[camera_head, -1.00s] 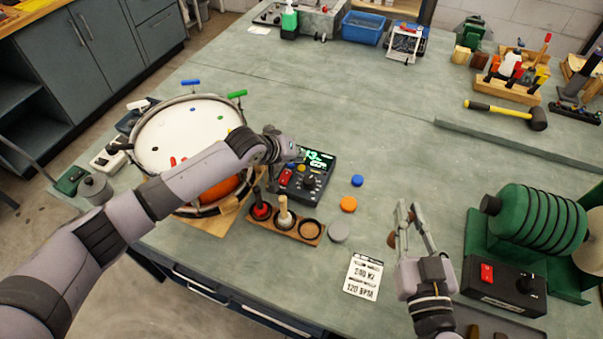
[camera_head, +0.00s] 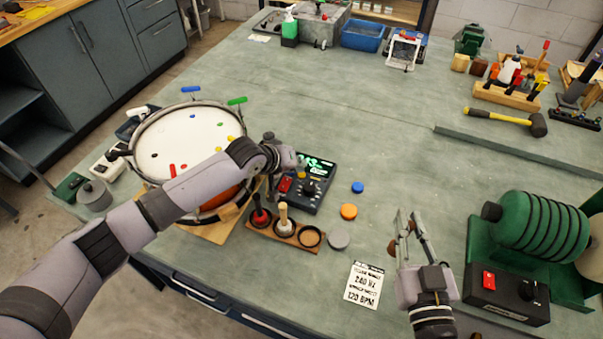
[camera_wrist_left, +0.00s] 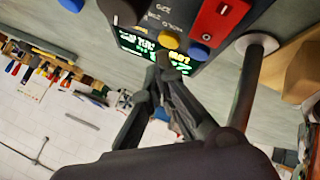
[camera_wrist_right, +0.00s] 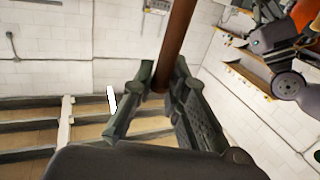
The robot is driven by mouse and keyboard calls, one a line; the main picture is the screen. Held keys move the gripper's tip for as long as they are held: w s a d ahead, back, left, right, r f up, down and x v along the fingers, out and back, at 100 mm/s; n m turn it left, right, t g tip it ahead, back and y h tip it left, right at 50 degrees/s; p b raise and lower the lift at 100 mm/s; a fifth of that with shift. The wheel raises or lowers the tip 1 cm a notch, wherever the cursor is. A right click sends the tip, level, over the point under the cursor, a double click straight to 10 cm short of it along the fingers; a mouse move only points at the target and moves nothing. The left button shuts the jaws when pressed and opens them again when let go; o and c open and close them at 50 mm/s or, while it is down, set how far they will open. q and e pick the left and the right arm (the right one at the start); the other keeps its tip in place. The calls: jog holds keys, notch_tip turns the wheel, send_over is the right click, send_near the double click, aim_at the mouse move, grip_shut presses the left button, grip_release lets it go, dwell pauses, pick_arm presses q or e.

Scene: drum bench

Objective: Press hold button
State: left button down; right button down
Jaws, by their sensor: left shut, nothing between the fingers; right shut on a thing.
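A dark control box (camera_head: 312,192) with a lit green display stands right of the drum. The left wrist view shows its yellow button (camera_wrist_left: 168,40) beside a small HOLD label, a red switch (camera_wrist_left: 218,20) and a dark knob (camera_wrist_left: 122,10). My left gripper (camera_head: 298,160) is shut and empty over the box. In the left wrist view its fingertips (camera_wrist_left: 163,60) are close to the yellow button; I cannot tell whether they touch it. My right gripper (camera_head: 408,222) is shut on a brown rod (camera_wrist_right: 179,40), raised at the right of the bench front.
The drum (camera_head: 180,150) is under my left arm. A wooden holder (camera_head: 268,232) with upright tools stands in front of the box. Blue, orange and grey discs lie right of it, with a printed card (camera_head: 363,285). A green machine (camera_head: 535,235) stands at right. The bench middle is clear.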

aim_at(299, 174)
pick_arm(q)
jog(key=shift+f, duration=0.1)
dwell(0.5)
jog(key=shift+f, duration=0.4)
dwell(0.3)
jog(key=shift+r+p, duration=0.55)
jog(key=shift+p, duration=0.15)
pick_arm(e)
jog(key=shift+r, duration=0.7)
